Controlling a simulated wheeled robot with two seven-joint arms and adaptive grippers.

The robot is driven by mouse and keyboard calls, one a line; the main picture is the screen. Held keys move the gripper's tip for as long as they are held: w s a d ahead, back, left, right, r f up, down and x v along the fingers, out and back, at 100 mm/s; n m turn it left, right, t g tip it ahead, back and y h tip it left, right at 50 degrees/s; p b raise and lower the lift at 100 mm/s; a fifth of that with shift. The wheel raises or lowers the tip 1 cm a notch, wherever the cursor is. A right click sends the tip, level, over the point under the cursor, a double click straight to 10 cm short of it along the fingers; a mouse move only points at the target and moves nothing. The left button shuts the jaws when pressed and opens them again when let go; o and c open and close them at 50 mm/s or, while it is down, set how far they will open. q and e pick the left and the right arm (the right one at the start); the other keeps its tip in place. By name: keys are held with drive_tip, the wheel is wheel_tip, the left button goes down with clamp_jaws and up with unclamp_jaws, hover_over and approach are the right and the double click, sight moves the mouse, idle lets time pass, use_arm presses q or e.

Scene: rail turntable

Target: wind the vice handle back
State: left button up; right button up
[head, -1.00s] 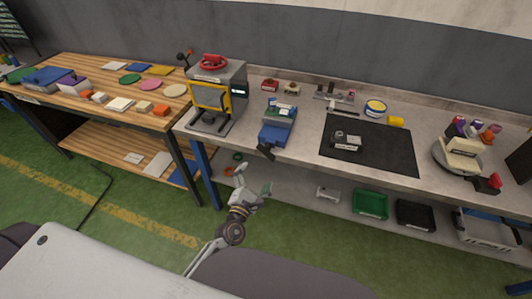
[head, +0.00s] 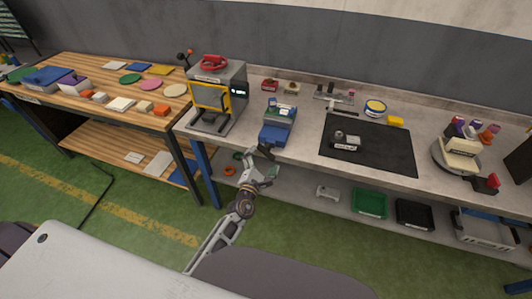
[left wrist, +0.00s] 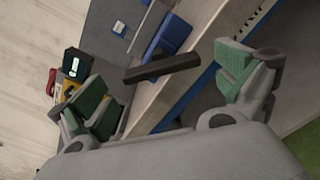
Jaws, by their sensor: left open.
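The blue vice (head: 276,132) stands at the front edge of the grey bench, and it also shows in the left wrist view (left wrist: 168,38). Its dark handle bar (head: 266,151) sticks out at the front edge; in the left wrist view the bar (left wrist: 162,67) lies between my two fingers, farther off. My left gripper (head: 261,165) is open and empty, just below and in front of the handle. Its green-padded fingers (left wrist: 168,85) are spread wide on either side of the bar, with no visible contact. My right gripper is out of view.
A machine with a yellow-framed door (head: 212,97) stands left of the vice. A black mat (head: 385,150) lies to its right. Under the bench, a shelf holds a green bin (head: 370,204) and a black bin (head: 415,214). A wooden table (head: 60,98) stands at left.

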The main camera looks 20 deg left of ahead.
sight(265, 155)
use_arm(q)
drive_tip(key=shift+w+d, duration=0.1)
drive_tip(key=shift+w, duration=1.75)
drive_tip(key=c, duration=0.9)
drive_tip(key=shift+o, duration=0.2)
